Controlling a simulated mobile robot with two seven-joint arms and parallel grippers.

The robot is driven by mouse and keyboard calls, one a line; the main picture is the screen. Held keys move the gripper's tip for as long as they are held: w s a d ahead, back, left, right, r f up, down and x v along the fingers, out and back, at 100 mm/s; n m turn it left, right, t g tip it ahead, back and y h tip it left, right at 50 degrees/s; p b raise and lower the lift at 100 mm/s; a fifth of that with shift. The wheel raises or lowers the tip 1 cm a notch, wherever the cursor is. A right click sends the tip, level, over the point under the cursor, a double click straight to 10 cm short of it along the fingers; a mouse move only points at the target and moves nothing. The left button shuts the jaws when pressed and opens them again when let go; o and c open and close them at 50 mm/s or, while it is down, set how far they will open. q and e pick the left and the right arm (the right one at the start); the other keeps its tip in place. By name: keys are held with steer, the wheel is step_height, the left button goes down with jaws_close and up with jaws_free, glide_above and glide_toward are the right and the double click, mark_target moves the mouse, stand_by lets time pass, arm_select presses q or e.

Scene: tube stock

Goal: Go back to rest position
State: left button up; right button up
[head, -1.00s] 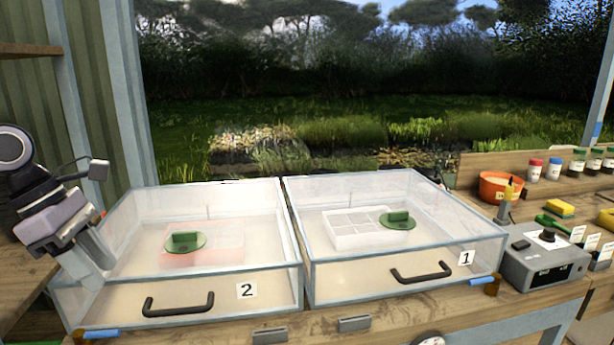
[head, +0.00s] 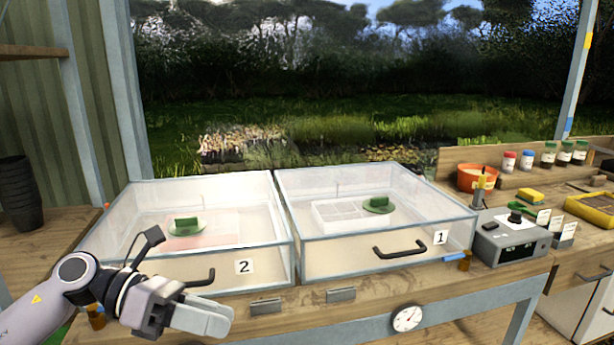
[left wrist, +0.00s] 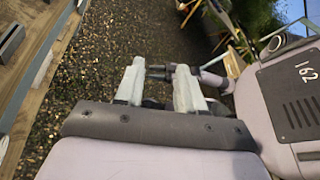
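My left gripper (head: 212,318) is low at the left in the head view, in front of the clear box labelled 2 (head: 262,258) and below its black handle. In the left wrist view its two pale fingers (left wrist: 158,80) stand apart with nothing held between them, above gravel ground. I cannot make out my right gripper in either view. The clear box labelled 1 (head: 345,262) is beside box 2. Each box holds a tray and a round green piece; the tray (head: 348,215) in box 1 is white.
The wooden bench (head: 350,310) carries the boxes, with a dial (head: 407,318) on its front. A grey device (head: 510,240), an orange pot (head: 478,180) and several capped bottles stand at right. Black stacked pots (head: 20,195) stand at left. Gravel (left wrist: 95,70) shows below the left gripper.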

arm_select(q)
step_height(320, 180, down, 16)
steer(key=s+a+n+t+y, duration=0.1)
steer(key=n+t+y, duration=0.2)
steer(key=n+t, duration=1)
steer(key=s+a+r+n+t+y, duration=0.15)
steer(key=n+t+y, duration=0.25)
steer(key=n, duration=1.8)
steer(key=s+a+f+n+g+y, duration=0.2)
steer(key=s+f+n, duration=0.3)
steer(key=f, duration=0.3)
steer(key=s+a+f+n+g+y, duration=0.2)
steer(key=s+f+n+g+y, duration=0.1)
steer(key=s+f, duration=0.5)
steer(key=f+n+g, duration=0.1)
steer(key=n, duration=0.1)
steer(key=shift+s+n, duration=0.15)
steer(key=shift+n, duration=0.15)
steer(key=shift+o, duration=0.2)
steer(key=shift+a, duration=0.1)
